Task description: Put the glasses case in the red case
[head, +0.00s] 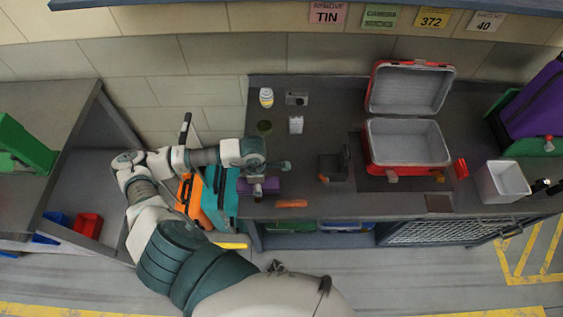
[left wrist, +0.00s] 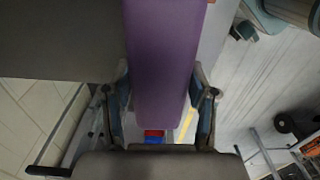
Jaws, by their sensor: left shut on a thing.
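A purple glasses case (head: 262,187) is held in my left gripper (head: 258,181) above the left front part of the dark counter in the head view. In the left wrist view the purple case (left wrist: 165,60) runs between the two fingers of the gripper (left wrist: 162,98), which are shut on its sides. The red case (head: 392,174) stands open on the counter to the right, with its lid (head: 411,88) raised at the back and its pale interior looking empty. My right gripper is in neither view.
Between the held case and the red case stands a small dark box (head: 333,167). A white bottle (head: 266,97), a camera (head: 297,98) and a small white item (head: 296,125) are farther back. An orange item (head: 291,203) lies near the front edge. A white bin (head: 503,182) stands right.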

